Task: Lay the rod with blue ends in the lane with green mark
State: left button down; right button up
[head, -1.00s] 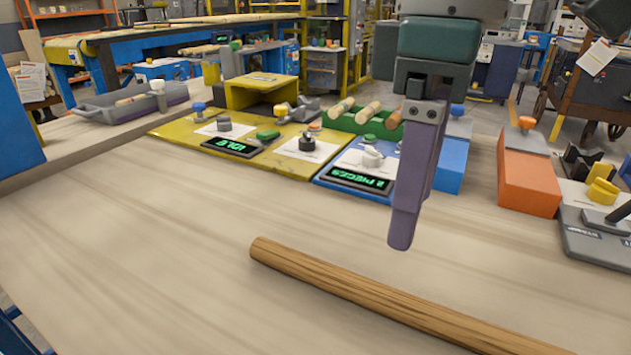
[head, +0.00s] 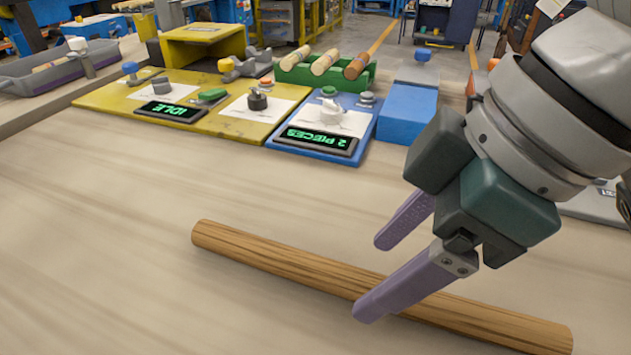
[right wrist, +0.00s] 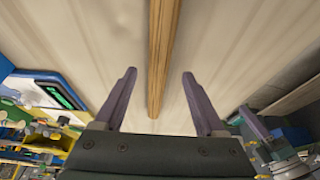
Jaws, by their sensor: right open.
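A long plain brown wooden rod (head: 270,258) lies slantwise on the table; no blue shows on the parts of it in view. My right gripper (head: 375,277) is open and empty, its two purple fingers on either side of the rod's line in the head view. Whether the fingertips are level with the rod or above it I cannot tell. In the right wrist view the rod (right wrist: 163,55) runs between the open fingers (right wrist: 160,82), touching neither. No green-marked lane can be made out.
At the back stand a yellow panel (head: 105,98) with an IDLE display and a blue panel (head: 345,150) reading 2 PIECES. A green rack (head: 290,75) behind holds three pale or brown rods. A blue block (head: 405,115) stands right of it. The table's front left is clear.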

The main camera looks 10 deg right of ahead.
aim_at(367, 278)
jog(key=shift+b+x, duration=0.3)
jog(key=shift+x, duration=1.25)
jog(key=shift+w, duration=0.1)
jog(key=shift+c, duration=0.4)
grip_shut()
